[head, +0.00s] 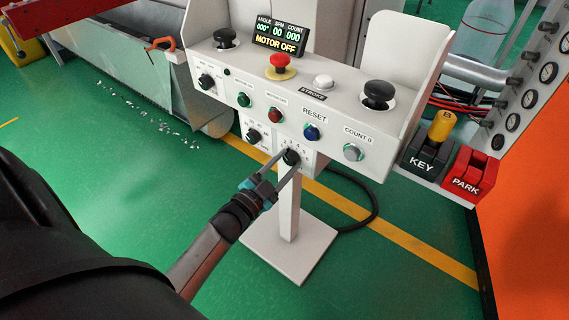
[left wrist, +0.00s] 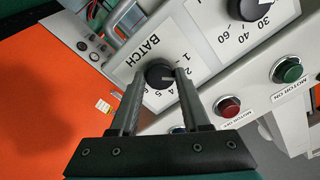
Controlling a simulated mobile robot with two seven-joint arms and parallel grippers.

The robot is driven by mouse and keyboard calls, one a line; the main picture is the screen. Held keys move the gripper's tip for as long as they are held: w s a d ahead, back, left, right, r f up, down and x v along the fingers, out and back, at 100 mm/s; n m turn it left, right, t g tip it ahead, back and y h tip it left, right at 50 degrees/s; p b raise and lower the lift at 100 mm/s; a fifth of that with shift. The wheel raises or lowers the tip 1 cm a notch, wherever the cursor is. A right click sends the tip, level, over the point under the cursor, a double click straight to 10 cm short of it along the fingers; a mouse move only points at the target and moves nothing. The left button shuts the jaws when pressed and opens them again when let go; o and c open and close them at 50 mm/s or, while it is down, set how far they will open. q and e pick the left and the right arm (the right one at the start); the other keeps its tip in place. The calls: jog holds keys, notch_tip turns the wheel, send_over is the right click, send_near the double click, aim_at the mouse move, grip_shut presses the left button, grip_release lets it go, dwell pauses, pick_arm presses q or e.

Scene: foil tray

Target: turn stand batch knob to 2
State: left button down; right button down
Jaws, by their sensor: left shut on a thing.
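The batch knob (head: 291,157) is a black round knob on a white plate low on the front of the stand. In the left wrist view the knob (left wrist: 158,74) sits beside the word BATCH, with numbers around it. A pale pointer mark shows on its face, towards the right side of the picture; the exact number it meets is partly hidden by a finger. My left gripper (head: 290,160) reaches it from the front, and its two fingers (left wrist: 157,84) are shut on opposite sides of the knob. My right gripper is in neither view.
Another black knob (head: 253,135) is to the left on the panel. The motor off button (head: 275,115), blue reset button (head: 311,132) and grey count button (head: 353,152) sit above. A red mushroom button (head: 280,63) is on top. Key (head: 424,160) and park (head: 467,176) blocks are right.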

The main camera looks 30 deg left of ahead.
pick_arm(q)
jog(key=shift+c, duration=2.2)
grip_release()
jog(key=shift+o, duration=0.4)
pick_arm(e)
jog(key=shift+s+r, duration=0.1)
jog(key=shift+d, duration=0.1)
pick_arm(q)
jog(key=shift+s, duration=0.3)
jog(key=s+p, duration=0.4)
jog(key=s, duration=1)
jog(key=shift+s+a+f, duration=0.15)
jog(key=shift+s+a, duration=0.15)
jog(key=shift+a, duration=0.1)
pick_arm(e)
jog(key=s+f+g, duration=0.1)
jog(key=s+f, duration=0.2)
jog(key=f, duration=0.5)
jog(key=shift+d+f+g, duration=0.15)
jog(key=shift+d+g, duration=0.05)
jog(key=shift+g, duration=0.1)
